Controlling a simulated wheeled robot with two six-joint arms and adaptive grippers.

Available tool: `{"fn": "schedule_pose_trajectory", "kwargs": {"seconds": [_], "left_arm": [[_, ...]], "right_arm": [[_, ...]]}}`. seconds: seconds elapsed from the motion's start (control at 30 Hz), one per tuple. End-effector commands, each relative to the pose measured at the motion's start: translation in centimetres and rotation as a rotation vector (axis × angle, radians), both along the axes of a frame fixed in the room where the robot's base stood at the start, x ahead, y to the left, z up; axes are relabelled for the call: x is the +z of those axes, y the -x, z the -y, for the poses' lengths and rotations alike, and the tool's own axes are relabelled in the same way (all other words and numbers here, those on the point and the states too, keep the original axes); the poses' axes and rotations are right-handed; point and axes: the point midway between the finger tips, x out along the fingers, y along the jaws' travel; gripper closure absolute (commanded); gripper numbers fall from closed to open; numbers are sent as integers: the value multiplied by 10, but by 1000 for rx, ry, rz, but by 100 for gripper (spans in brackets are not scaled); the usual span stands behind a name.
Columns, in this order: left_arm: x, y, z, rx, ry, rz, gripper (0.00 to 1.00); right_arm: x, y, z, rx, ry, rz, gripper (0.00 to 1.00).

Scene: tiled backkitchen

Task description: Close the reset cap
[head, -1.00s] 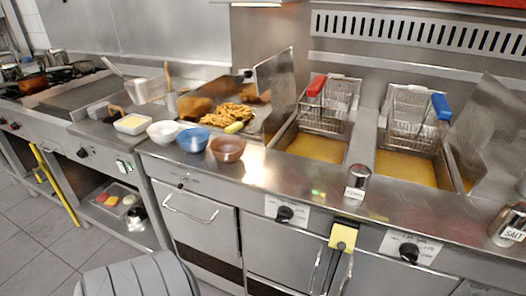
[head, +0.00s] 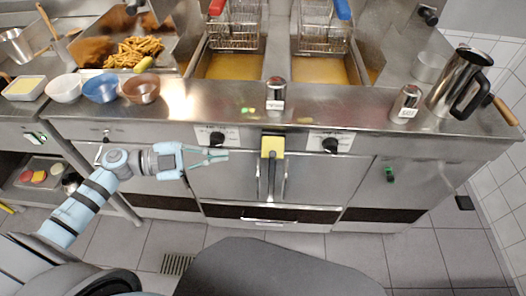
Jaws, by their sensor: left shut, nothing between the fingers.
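No part reads clearly as the reset cap. A small green and black fitting (head: 390,174) sits on the right front panel, too small to tell whether it has an open cap. A dark fitting (head: 428,15) is on the back wall at the upper right, its detail also unclear. My left gripper (head: 226,155) is shut and empty in front of the fryer cabinet, just below the left black dial (head: 217,138), pointing right. I cannot tell whether it touches the panel. My right gripper is not in view.
Shakers (head: 406,104) and a steel jug (head: 459,82) stand on the counter. Fryer baskets (head: 233,27) hang behind. The floor ahead is clear.

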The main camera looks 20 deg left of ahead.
Motion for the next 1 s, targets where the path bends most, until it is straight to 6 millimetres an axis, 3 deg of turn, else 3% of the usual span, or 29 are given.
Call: {"fn": "schedule_pose_trajectory", "kwargs": {"seconds": [0.03, 0.13, 0.27, 0.6, 0.8, 1.0], "left_arm": [[10, 10, 8, -70, -41, 8, 100], [10, 17, 19, -124, -70, 6, 100], [7, 9, 36, -120, -65, 9, 100], [-3, -20, 104, -117, -60, 8, 100], [-28, -42, 99, -115, -65, 4, 100], [-33, -48, 98, -116, -66, 5, 100]], "right_arm": [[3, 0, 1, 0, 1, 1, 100], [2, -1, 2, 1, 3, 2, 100], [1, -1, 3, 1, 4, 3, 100], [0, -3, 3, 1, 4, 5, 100], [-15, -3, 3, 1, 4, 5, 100], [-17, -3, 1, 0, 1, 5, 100]]}}
